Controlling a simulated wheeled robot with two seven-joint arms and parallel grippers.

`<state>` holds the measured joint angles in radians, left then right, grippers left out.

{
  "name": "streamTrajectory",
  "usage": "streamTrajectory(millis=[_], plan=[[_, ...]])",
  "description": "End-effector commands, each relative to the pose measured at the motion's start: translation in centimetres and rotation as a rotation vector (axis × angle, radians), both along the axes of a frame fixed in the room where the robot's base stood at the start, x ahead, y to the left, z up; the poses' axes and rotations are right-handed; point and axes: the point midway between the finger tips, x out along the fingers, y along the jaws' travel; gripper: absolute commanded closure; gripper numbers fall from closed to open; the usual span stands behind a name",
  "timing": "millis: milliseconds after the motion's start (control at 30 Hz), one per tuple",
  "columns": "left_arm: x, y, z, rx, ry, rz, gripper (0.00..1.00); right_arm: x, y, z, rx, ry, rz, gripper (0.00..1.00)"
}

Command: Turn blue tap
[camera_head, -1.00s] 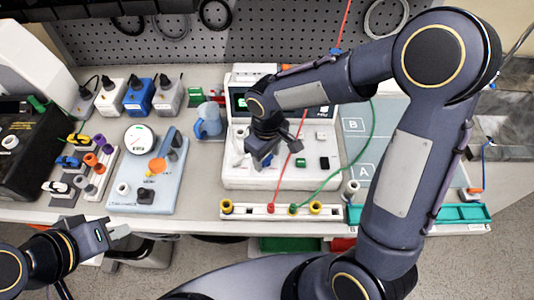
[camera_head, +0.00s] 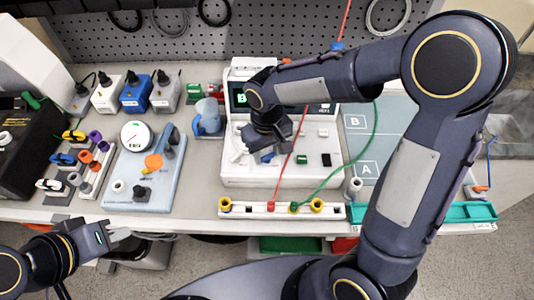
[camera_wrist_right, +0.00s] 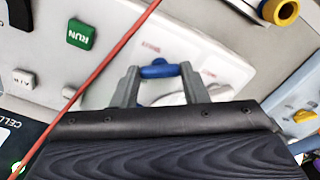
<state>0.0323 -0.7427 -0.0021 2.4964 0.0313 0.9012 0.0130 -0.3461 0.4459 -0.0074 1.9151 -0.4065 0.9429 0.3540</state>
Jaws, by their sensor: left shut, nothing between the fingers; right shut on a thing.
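The blue tap (camera_wrist_right: 160,71) shows in the right wrist view as a small blue lever between my right gripper's fingertips. The white pump (camera_head: 300,172) it belongs to stands in the middle of the bench. My right gripper (camera_wrist_right: 158,72) is shut on the blue tap, one finger at each end of it. In the head view my right gripper (camera_head: 266,150) is over the pump's left part, and a bit of the blue tap (camera_head: 268,157) shows below it. My left gripper (camera_head: 118,234) is shut and empty at the front left, off the bench edge.
A red line (camera_head: 288,160) and a green line (camera_head: 330,175) run over the pump to a white rail (camera_head: 265,210) with yellow-ringed ports. A teal tray (camera_head: 470,212) lies right.

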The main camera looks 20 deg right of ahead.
Motion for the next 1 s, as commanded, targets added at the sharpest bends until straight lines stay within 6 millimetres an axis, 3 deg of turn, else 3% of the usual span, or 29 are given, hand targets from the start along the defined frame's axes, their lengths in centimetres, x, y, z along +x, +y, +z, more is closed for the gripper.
streamTrajectory(millis=[500,1000], plan=[[0.0,0.0,-2.1,0.000,0.000,0.000,1.00,0.1,0.0,0.0,0.000,-0.003,-0.412,0.83],[0.0,0.0,-2.4,0.000,0.000,0.000,1.00,0.1,0.0,0.1,0.001,-0.003,-0.548,0.83]])
